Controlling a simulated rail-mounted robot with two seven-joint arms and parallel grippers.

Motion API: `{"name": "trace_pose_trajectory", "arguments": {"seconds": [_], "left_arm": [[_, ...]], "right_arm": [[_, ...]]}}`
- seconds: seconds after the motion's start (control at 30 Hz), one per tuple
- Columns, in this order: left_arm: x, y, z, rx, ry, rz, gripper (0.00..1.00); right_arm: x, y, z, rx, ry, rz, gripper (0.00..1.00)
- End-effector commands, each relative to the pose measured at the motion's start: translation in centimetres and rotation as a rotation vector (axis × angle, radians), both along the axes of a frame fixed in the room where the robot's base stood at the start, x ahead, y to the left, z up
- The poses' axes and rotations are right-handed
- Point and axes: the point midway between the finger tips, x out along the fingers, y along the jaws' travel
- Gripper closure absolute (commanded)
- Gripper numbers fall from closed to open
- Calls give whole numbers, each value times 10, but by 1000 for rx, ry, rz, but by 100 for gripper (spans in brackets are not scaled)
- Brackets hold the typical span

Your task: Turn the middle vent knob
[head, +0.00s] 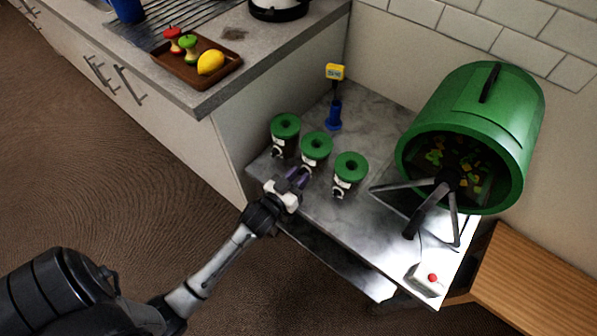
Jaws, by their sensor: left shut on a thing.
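Three dark canisters with green lids stand in a row on a grey marbled table: the left one (285,126), the middle one (316,147) and the right one (351,167). Each has a small whitish fitting low on its front; the vent knobs are too small to make out clearly. My left gripper (299,177) reaches in from the lower left to the front of the middle canister. Its purple-tipped fingers are shut on a small part there, seemingly the middle vent knob, which the fingers mostly hide. My right gripper is out of view.
A green tumbler drum (480,115) on a metal stand fills the table's right side. A box with a red button (426,279) sits at the front right. A brown fruit tray (180,75) is on the counter.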

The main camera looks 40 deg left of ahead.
Motion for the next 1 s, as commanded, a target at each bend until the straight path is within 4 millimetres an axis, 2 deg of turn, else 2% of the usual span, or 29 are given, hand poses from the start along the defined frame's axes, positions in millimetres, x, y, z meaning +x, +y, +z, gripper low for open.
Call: {"name": "trace_pose_trajectory", "arguments": {"seconds": [0.03,0.1,0.5,0.53,0.6,0.8,1.0], "left_arm": [[0,0,4,30,6,1,96],[0,0,3,66,8,1,96],[0,-1,0,103,7,-1,96],[0,-1,0,103,7,-1,70],[0,-1,0,103,7,-1,64],[0,-1,0,102,7,-1,47],[0,-1,0,101,7,0,47]], "right_arm": [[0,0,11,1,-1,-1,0],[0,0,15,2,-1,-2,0],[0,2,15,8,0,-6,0],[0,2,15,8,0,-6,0],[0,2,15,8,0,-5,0],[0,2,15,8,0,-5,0],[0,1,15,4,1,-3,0]]}}
